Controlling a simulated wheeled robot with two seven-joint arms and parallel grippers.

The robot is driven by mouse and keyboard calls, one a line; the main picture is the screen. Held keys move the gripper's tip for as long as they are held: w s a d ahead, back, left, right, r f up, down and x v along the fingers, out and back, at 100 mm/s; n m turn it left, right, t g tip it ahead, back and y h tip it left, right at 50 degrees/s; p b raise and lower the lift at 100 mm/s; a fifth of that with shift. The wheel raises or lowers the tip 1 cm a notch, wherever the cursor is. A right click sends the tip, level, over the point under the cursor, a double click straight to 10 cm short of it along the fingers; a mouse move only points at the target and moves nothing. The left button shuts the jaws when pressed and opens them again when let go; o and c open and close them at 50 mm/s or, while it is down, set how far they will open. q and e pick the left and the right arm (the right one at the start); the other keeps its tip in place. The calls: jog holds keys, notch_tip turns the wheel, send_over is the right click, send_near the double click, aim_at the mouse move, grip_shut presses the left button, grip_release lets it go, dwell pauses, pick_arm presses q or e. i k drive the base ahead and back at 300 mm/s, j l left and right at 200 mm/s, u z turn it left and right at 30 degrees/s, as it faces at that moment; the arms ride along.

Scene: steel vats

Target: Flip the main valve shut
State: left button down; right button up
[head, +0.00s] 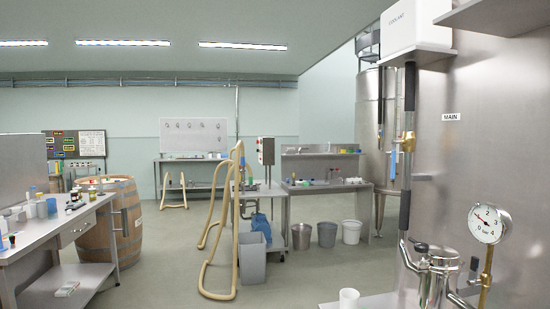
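A sign reading MAIN (451,116) is on the steel wall at the right in the head view. Left of it, a vertical pipe with dark sleeves (407,190) carries a brass-coloured valve (409,142). A blue lever (393,164) hangs beside this pipe on its left, about parallel to it. The lever's joint to the valve is small and hard to make out. Neither of my grippers is in view, and nothing is seen touching the lever.
A white box (415,28) is above the pipe. A pressure gauge (489,223) and steel fittings (437,262) stand at the lower right. A white cup (348,298) is at the bottom edge. A steel tank (368,110) stands behind. The middle floor has free room.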

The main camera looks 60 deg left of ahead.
aim_at(394, 142)
jog(key=u, duration=1.35)
jog(key=i+j+z, duration=0.1)
jog(key=i+j, duration=0.15)
jog(key=i+j+z, duration=0.1)
jog(key=i+j, duration=0.15)
jog(key=j, duration=0.15)
jog(key=i+j+z, duration=0.1)
jog(key=i+j, duration=0.15)
jog(key=i+j+z, duration=0.1)
jog(key=j, duration=0.4)
jog(key=i+j+z, duration=0.1)
jog(key=i+j, duration=0.2)
jog(key=j, duration=0.05)
